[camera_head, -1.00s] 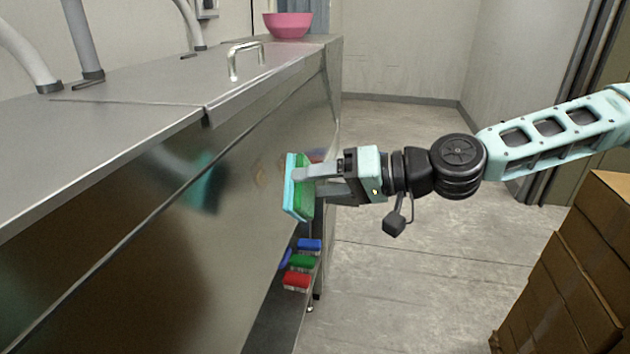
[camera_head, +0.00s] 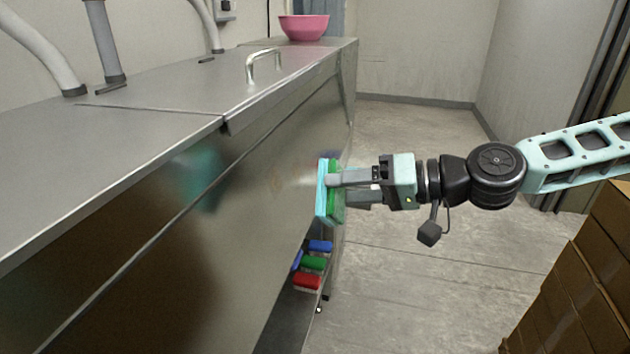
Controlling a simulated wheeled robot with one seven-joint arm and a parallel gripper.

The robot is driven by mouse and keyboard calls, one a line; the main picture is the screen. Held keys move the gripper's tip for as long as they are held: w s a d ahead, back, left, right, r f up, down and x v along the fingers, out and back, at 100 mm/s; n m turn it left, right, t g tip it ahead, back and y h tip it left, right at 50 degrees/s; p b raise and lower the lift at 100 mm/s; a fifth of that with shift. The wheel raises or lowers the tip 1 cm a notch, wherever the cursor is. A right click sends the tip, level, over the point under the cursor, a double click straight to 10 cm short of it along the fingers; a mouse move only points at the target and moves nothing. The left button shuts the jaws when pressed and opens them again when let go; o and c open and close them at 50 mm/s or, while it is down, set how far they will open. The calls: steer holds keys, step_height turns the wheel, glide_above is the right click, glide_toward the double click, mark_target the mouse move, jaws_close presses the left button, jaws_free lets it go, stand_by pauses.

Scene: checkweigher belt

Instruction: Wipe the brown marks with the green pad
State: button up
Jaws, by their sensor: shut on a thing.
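The green pad (camera_head: 321,196) has a light blue face turned left, toward the steel front panel (camera_head: 240,215) of the machine. My gripper (camera_head: 343,188) is shut on the pad's green side and holds it upright. The pad is near the far right part of the panel; I cannot tell whether its face touches the steel. A faint brown mark (camera_head: 275,183) shows on the panel, left of the pad. The pad may hide part of the panel behind it.
Below the pad, blue, green (camera_head: 313,263) and red blocks (camera_head: 306,282) sit on a low ledge. A pink bowl (camera_head: 304,27) and a metal handle (camera_head: 263,64) are on the machine top. Brown cartons (camera_head: 575,290) stand at the right. The floor (camera_head: 430,270) between is clear.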

steer(key=shift+a, duration=0.1)
steer(key=b+x, duration=0.2)
steer(key=x, duration=0.5)
steer(key=shift+b+x, duration=0.35)
steer(key=shift+x, duration=0.65)
stand_by(0.8)
steer(key=shift+w, duration=0.15)
steer(key=shift+w+d, duration=0.35)
steer(key=shift+w, duration=0.4)
steer(key=shift+w+d, duration=0.3)
steer(key=shift+w, duration=0.5)
steer(key=shift+w+d, duration=0.55)
steer(key=shift+w, duration=1.05)
steer(key=shift+w+d, duration=0.6)
steer(key=shift+w, duration=1.05)
steer(key=shift+w+d, duration=0.55)
steer(key=shift+w, duration=1.05)
